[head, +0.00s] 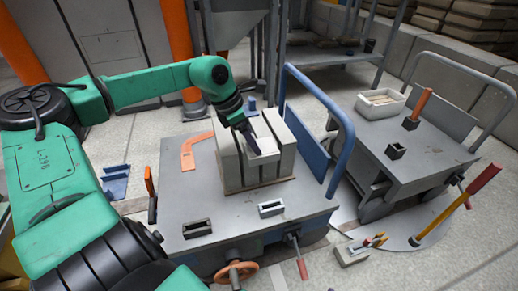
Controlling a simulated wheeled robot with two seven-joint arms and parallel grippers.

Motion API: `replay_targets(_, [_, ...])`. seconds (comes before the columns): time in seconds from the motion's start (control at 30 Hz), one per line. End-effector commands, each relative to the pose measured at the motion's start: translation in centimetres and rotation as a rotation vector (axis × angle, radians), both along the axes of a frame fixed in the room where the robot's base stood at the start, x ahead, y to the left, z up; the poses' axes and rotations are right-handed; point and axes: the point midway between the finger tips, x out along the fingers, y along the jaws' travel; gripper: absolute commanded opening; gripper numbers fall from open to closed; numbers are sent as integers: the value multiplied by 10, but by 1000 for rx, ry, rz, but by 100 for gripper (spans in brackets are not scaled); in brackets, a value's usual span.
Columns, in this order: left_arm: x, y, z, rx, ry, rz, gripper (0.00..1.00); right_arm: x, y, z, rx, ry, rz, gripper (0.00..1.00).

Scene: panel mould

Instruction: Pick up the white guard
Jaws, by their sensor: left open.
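A white piece (265,147), which looks like the white guard, sits at the top of a group of upright grey panels (228,160) on the grey cart. My left gripper (252,143) reaches down from the upper left, with its dark fingers open at the left part of the white piece. I cannot tell whether the fingers touch it or stand around its edge. The lower part of the white piece is hard to separate from the panels. My right gripper is not in view.
The grey cart (200,210) also bears an orange bracket (190,150) and two small grey moulds. Its blue handrail (335,120) rises on the right. A second cart (440,150) with a white tray (380,104) stands further right. Blue pieces (115,182) lie on the left floor.

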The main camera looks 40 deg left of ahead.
Motion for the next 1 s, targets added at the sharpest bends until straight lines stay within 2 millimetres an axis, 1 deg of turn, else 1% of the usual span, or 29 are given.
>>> replay_targets(0.07, [0,0,1,0,0,0,75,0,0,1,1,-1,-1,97])
replay_targets(0.17, [0,0,1,-1,1,1,41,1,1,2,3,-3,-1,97])
replay_targets(0.2, [0,0,1,-1,1,1,25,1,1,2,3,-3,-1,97])
replay_targets(0.27, [0,0,1,-1,1,1,2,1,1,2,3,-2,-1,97])
replay_targets(0.3, [0,0,1,-1,1,1,0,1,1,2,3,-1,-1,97])
replay_targets(0.57, [0,0,2,0,0,1,0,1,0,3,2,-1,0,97])
replay_targets(0.67, [0,0,8,0,0,1,0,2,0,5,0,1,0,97])
replay_targets(0.77, [0,0,21,0,-1,0,0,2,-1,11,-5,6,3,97])
replay_targets(0.83, [0,0,35,0,-3,1,0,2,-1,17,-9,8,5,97])
replay_targets(0.97, [0,1,72,2,-2,1,0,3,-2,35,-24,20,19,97])
replay_targets(1.0, [0,1,86,3,-2,2,0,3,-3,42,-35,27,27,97])
